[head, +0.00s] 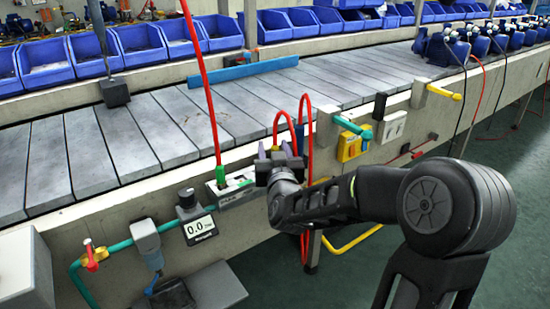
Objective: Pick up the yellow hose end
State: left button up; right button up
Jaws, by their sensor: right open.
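My right gripper (275,151) is open, with its two purple-tipped fingers apart at the front edge of the conveyor. Nothing shows between them. A yellow hose (352,240) curves below the conveyor edge, partly behind my right arm. A short yellow piece (318,182) shows just above that arm. I cannot tell which part is the hose's free end. A yellow fitting (443,92) sticks out of a grey block farther right, well away from the gripper. My left gripper is not in view.
Red hoses (307,125) loop up close behind the gripper. A straight red hose (197,70) with a green end drops to a small box (230,190) left of it. A gauge (197,220) and green pipe (118,247) are lower left. The slatted conveyor (130,135) is mostly clear.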

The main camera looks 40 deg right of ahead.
jog(key=shift+c, duration=0.5)
grip_shut()
dwell(0.4)
